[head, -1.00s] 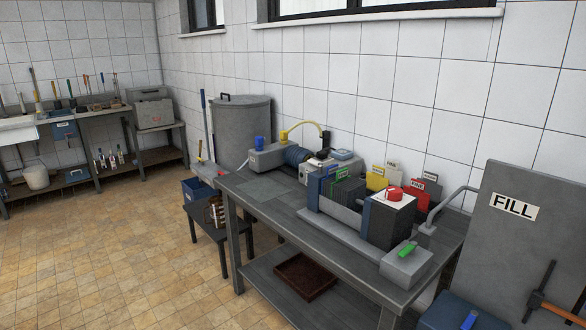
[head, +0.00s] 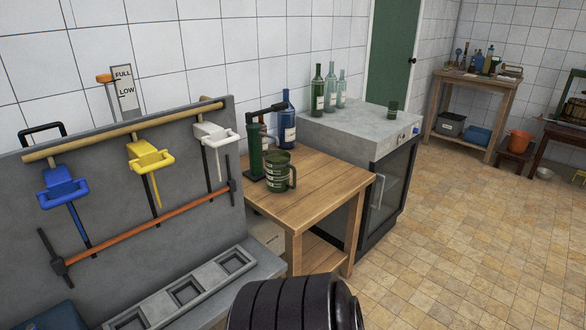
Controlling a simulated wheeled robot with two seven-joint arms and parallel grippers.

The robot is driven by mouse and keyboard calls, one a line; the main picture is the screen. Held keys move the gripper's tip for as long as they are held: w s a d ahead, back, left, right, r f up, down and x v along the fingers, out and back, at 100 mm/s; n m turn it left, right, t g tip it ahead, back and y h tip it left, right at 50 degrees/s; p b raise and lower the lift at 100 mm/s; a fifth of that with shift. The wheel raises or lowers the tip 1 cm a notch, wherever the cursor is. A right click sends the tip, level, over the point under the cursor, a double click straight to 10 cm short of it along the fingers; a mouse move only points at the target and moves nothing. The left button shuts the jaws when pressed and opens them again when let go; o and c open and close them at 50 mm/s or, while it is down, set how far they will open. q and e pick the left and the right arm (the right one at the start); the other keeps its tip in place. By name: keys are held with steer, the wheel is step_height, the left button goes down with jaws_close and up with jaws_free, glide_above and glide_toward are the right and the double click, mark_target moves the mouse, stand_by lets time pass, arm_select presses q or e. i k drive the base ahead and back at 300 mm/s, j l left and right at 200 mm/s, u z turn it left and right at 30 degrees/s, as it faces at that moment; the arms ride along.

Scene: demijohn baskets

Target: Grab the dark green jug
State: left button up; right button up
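The dark green jug (head: 277,172) stands upright on a small wooden table (head: 318,188) in the middle of the head view. Its handle points to the right. A dark green cylindrical device with a black lever arm (head: 255,150) stands just behind and left of it. A ribbed black part of my own body shows at the bottom centre, well in front of the table. Neither of my grippers shows in the head view, and nothing touches the jug.
A grey rack with blue, yellow and white handles (head: 150,160) stands on the left. Right of the table is a grey-topped cabinet (head: 362,130) with several bottles and a green cup (head: 393,109). Tiled floor (head: 470,240) lies open on the right. A far table (head: 468,85) holds bottles.

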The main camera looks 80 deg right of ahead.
mark_target(277, 166)
steer(key=z, duration=2.6)
steer(key=i+l+u, duration=0.15)
steer(key=u, duration=0.25)
steer(key=i+l+u, duration=0.15)
steer(key=u, duration=0.25)
